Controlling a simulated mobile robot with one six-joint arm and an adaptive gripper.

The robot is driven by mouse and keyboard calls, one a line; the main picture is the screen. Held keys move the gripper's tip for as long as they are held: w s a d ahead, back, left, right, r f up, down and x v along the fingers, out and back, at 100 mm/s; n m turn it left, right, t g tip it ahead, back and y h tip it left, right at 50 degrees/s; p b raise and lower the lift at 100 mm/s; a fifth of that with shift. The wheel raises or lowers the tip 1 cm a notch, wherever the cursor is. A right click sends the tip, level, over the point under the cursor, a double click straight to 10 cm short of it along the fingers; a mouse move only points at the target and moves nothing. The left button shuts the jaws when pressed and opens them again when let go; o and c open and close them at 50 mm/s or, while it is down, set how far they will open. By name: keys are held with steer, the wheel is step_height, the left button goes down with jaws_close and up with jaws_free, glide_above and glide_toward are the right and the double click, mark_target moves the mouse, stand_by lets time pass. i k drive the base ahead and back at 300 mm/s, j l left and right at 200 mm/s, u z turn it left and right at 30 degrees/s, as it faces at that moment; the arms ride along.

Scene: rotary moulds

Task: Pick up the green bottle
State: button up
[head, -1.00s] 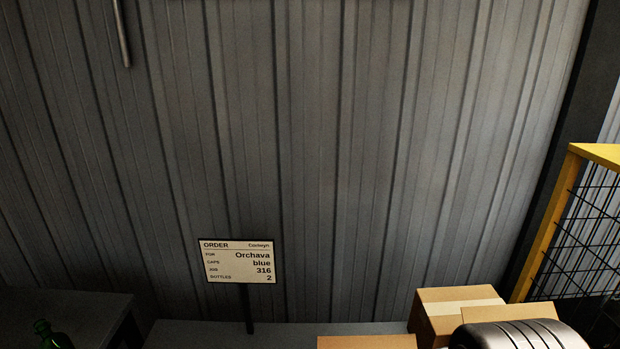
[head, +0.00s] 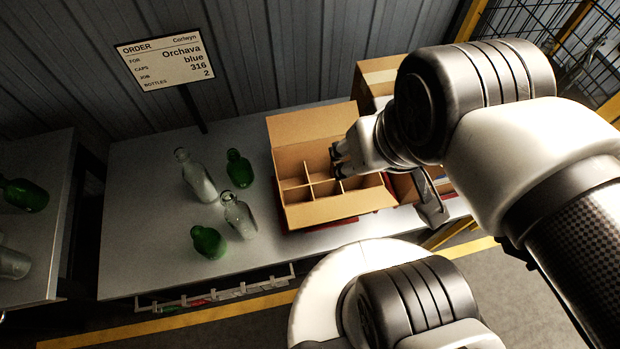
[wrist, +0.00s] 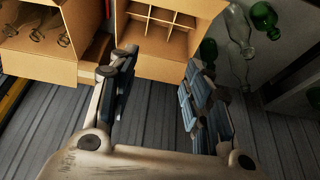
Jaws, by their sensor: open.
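Two green bottles stand on the grey table, one at the back (head: 238,168) and one nearer the front (head: 208,242). Another green bottle (head: 22,194) is on a separate surface at the far left. Green bottles also show at the upper right of the wrist view, one near the divided box (wrist: 208,50) and one higher up (wrist: 264,18). My gripper (head: 340,160) is over the divided cardboard box, to the right of the bottles and apart from them. In the wrist view my gripper (wrist: 158,80) has its fingers spread, with nothing between them.
The open divided box (head: 340,212) looks empty. Clear bottles (head: 195,178) (head: 238,215) stand among the green ones. A box holding clear bottles (wrist: 35,60) is at the wrist view's upper left. An order sign (head: 165,62) stands behind. The table's left part (head: 135,210) is free.

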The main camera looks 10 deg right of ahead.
mark_target(208, 242)
steer(key=u, duration=1.6)
steer(key=k+l+z, duration=0.2)
steer(key=l+z, duration=0.2)
steer(key=l, duration=0.2)
steer(key=k+l+z, duration=0.2)
steer(key=i+l, duration=0.1)
